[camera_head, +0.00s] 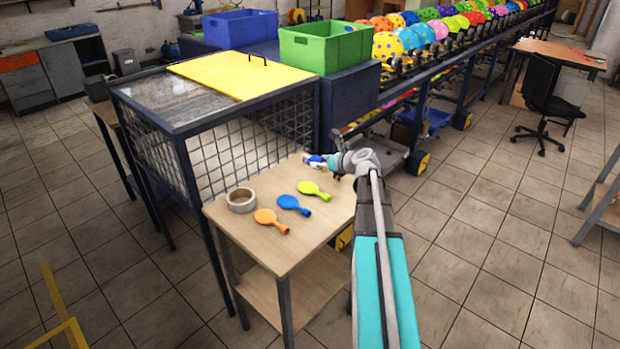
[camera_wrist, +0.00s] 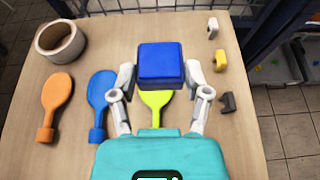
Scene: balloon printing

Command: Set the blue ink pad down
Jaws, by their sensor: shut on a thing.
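The blue ink pad (camera_wrist: 161,63) is a square blue block between the fingers of my gripper (camera_wrist: 160,75) in the wrist view. My gripper is shut on it from both sides, over the wooden table (camera_wrist: 70,155). In the head view my gripper (camera_head: 325,164) is over the table's back right part, with a bit of blue showing at its end. I cannot tell whether the pad touches the table.
Three small stamp-like pieces, white (camera_wrist: 213,27), yellow (camera_wrist: 220,60) and dark (camera_wrist: 227,102), stand at the right. A mesh cage (camera_head: 240,140) borders the back.

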